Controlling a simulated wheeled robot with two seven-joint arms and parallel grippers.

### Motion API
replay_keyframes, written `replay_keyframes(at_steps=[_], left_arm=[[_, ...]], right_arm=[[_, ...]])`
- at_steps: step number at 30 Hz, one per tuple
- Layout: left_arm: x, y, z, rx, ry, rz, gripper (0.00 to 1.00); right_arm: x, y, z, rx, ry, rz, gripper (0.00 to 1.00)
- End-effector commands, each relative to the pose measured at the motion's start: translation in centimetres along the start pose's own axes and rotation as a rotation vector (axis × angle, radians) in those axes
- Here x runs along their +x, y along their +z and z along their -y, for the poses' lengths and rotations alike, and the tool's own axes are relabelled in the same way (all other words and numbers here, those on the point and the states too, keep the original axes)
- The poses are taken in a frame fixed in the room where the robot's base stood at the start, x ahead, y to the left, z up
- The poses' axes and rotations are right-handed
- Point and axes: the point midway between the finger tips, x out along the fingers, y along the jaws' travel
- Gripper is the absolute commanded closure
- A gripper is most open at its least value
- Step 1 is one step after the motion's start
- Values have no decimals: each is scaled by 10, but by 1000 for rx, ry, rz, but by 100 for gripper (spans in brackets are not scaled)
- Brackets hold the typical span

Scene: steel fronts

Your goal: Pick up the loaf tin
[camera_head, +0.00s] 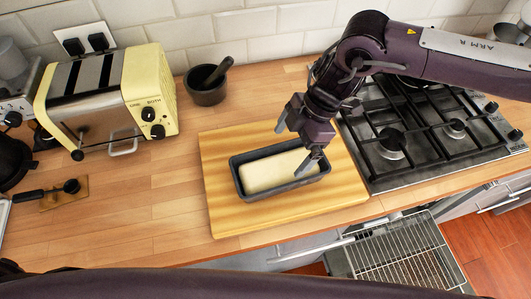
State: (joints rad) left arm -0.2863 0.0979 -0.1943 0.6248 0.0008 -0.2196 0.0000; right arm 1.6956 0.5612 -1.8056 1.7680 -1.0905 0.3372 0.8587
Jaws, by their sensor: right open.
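The dark grey loaf tin (239,183) lies on a wooden board on the counter, slightly angled. A pale loaf or dough (270,172) fills it. My right gripper (295,146) reaches down from the upper right over the tin's right half, with its fingers spread and nothing between them. One fingertip appears over the pale filling near the tin's right end. The other appears beyond the tin's far rim. I cannot tell whether either touches the tin. The gripper hides part of the far rim. My left gripper is out of view.
A wooden board (225,222) lies under the tin. A gas hob (415,130) stands close on the right, and a dark mortar with pestle (207,85) behind. A yellow toaster (110,95) is at the left. An open oven with a wire rack (405,262) is below right.

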Motion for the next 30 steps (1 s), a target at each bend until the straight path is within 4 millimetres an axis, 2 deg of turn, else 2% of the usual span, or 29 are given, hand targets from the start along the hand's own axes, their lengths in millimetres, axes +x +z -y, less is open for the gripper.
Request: replay_keyframes(at_steps=[5,9,11,17,24,25,30], left_arm=[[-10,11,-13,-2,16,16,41],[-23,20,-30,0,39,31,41],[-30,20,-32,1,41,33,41],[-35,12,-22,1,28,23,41],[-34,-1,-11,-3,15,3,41],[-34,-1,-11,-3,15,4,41],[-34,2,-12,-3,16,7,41]], right_arm=[[19,-2,1,0,-4,1,0],[34,-6,3,-1,-6,1,0],[44,-9,4,-1,-7,1,0],[70,-8,3,1,-4,-1,0],[73,-7,3,1,-1,-1,0],[73,-7,3,1,-1,0,1],[73,-7,3,1,-1,-1,24]])
